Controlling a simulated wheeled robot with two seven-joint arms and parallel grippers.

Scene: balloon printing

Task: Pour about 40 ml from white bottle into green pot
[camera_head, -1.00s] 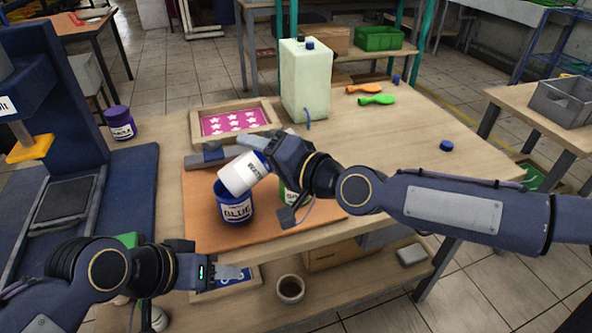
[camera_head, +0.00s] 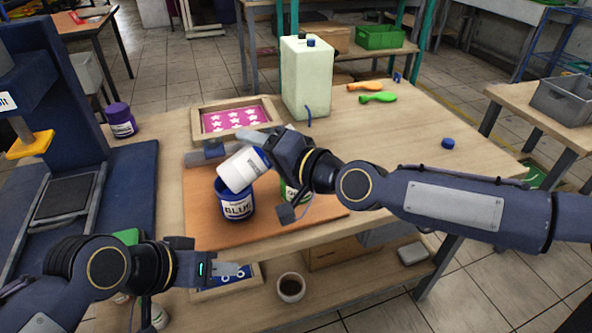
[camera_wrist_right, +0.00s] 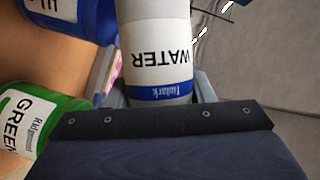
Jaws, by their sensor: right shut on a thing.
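The white bottle (camera_head: 239,172), labelled WATER with a blue band, is tilted, its far end pointing down-left over the blue pot. My right gripper (camera_head: 268,153) is shut on it; the bottle also fills the middle of the right wrist view (camera_wrist_right: 157,45). The green pot (camera_head: 290,192) stands on the orange board just right of the blue pot, partly hidden behind my right gripper; it also shows in the right wrist view (camera_wrist_right: 35,122). No stream of liquid is visible. My left gripper (camera_head: 232,272) is empty, low at the table's front edge; its finger gap is unclear.
The blue pot (camera_head: 237,207) sits on the orange board (camera_head: 207,232), directly under the bottle. A framed pink screen (camera_head: 237,117) and a large pale canister (camera_head: 306,85) stand behind.

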